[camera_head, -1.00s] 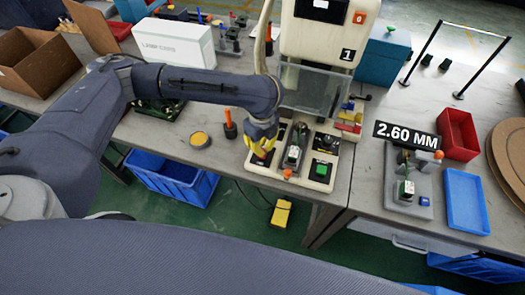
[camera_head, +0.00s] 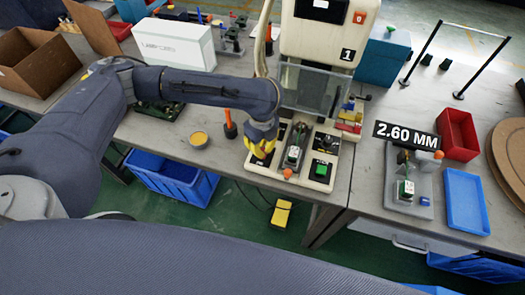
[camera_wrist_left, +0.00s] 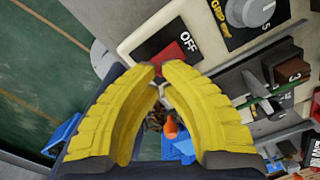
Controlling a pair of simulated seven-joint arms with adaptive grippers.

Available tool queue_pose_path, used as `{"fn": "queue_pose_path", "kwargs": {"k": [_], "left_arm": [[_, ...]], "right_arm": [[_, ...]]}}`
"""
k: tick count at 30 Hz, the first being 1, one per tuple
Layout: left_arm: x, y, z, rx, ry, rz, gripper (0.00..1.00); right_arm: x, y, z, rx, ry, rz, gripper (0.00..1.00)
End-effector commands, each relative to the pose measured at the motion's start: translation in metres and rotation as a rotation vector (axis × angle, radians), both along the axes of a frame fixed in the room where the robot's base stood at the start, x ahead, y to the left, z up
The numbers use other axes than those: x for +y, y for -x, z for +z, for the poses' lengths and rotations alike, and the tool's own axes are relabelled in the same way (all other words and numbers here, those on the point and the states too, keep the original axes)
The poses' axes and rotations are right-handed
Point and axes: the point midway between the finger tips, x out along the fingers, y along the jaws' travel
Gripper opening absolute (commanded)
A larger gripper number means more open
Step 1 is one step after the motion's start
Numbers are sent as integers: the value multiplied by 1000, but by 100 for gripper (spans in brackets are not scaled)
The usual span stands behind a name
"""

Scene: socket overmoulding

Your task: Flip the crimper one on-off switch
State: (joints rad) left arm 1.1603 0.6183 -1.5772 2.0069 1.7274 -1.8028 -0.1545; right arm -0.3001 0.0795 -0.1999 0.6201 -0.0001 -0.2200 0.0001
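Crimper one (camera_head: 322,40) is the cream machine marked 1 in the head view. Its cream base carries several controls. The red on-off switch (camera_wrist_left: 171,54) shows in the left wrist view beside an OFF label, partly covered by my fingertips. My left gripper (camera_head: 260,155) is over the left front of the base in the head view and hides the switch there. In the left wrist view its yellow fingers (camera_wrist_left: 158,68) have their tips nearly together, right at the switch, with nothing visible between them. Contact cannot be told. My right gripper is not in view.
A grey grip dial (camera_wrist_left: 250,10) is near the switch. A green button (camera_head: 320,170) and a fixture with a small part (camera_head: 293,153) are on the base. An orange-handled tool (camera_head: 230,125) and yellow round tin (camera_head: 199,140) stand left of it.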

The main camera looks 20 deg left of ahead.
Motion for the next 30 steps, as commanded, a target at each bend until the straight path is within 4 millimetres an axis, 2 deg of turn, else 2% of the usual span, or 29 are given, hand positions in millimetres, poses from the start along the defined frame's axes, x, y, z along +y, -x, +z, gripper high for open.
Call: {"fn": "queue_pose_path", "kwargs": {"k": [30], "left_arm": [[0,0,-13,0,0,1,0]], "right_arm": [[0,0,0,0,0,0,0]]}}
